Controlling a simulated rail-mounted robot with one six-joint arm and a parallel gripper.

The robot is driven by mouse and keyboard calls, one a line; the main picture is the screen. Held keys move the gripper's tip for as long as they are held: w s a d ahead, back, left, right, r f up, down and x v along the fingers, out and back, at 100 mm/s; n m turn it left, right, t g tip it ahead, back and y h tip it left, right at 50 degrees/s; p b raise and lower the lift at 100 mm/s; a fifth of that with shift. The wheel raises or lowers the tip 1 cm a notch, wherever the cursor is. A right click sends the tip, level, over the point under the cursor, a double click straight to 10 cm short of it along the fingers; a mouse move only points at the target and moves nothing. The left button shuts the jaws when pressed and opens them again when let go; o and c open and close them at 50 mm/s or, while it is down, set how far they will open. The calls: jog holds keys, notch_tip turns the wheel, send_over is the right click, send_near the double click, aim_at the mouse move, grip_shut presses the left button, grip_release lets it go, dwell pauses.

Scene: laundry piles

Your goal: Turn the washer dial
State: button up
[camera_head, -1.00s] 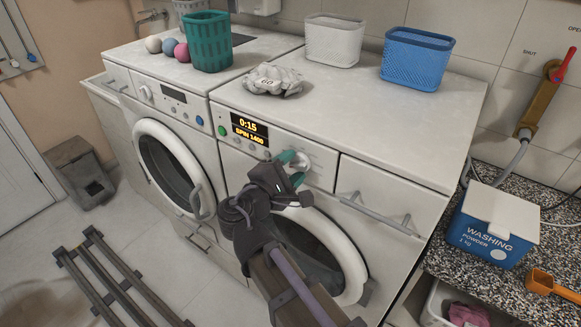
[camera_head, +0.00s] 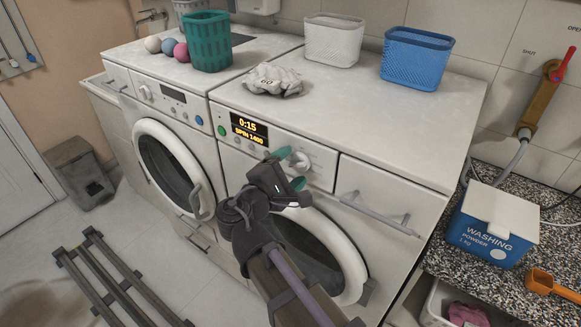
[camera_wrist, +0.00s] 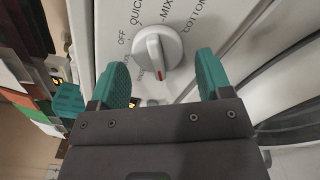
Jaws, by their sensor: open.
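The washer dial (camera_head: 300,160) is a round white knob on the front panel of the right-hand washer (camera_head: 400,130). In the wrist view the dial (camera_wrist: 157,45) has a raised grip bar with a red mark at its lower end. Labels OFF, QUICK, MIX and COTTON ring it; lower labels are partly hidden or unreadable. My gripper (camera_head: 291,169) is open in front of the panel, just below and left of the dial. In the wrist view its green fingers (camera_wrist: 162,68) stand on either side of the dial's lower part, apart from it. The display (camera_head: 248,130) reads 0:15 and SPIN 1400.
A second washer (camera_head: 160,100) stands to the left. A grey cloth (camera_head: 273,79), green basket (camera_head: 207,42), white basket (camera_head: 334,40) and blue basket (camera_head: 417,58) sit on top. A drawer handle (camera_head: 374,208) projects right of the dial; the round door (camera_head: 345,262) lies below.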

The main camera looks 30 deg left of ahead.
jog(key=s, duration=1)
jog(key=shift+s, duration=0.3)
jog(key=shift+a, duration=0.1)
